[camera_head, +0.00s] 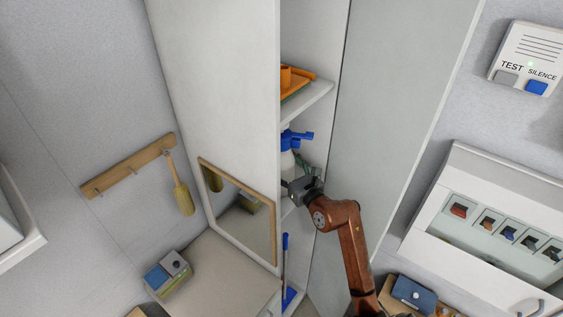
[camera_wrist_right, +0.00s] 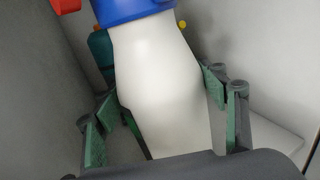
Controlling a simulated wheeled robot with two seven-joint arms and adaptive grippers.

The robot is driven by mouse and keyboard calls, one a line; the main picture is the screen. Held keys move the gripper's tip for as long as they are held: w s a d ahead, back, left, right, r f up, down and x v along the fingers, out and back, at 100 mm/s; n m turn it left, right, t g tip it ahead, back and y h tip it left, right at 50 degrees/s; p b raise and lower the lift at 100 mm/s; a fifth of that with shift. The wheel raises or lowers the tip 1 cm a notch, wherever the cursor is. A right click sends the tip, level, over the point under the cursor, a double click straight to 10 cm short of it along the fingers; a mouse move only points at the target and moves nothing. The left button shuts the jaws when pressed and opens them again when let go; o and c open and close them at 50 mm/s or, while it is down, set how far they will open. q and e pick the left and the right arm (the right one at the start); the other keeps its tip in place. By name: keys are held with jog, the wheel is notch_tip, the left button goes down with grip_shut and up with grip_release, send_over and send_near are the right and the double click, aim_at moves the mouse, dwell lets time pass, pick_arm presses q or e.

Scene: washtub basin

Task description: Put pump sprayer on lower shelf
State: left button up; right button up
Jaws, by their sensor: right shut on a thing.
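The pump sprayer has a white bottle and a blue head (camera_head: 296,140). It is inside the tall open cabinet, between the upper shelf (camera_head: 310,101) and the lower shelf (camera_head: 289,208). My right gripper (camera_head: 300,186) reaches into the cabinet and is shut on the sprayer. In the right wrist view the white bottle (camera_wrist_right: 155,75) stands roughly upright between the green-padded fingers. Its bottom is hidden behind the gripper, so I cannot tell whether it touches the shelf. A red part (camera_wrist_right: 65,5) shows beside the blue head. My left gripper is not in view.
A teal item (camera_wrist_right: 103,48) stands behind the sprayer, with a small yellow part nearby. Orange items (camera_head: 294,80) are on the upper shelf. A blue-handled tool (camera_head: 285,258) stands below. Cabinet doors (camera_head: 390,110) flank the narrow opening closely.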

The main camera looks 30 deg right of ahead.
jog(key=o, duration=1.6)
jog(key=shift+f, duration=0.1)
jog(key=shift+s, duration=0.2)
jog(key=shift+s+b, duration=1.35)
jog(key=shift+s, duration=4.5)
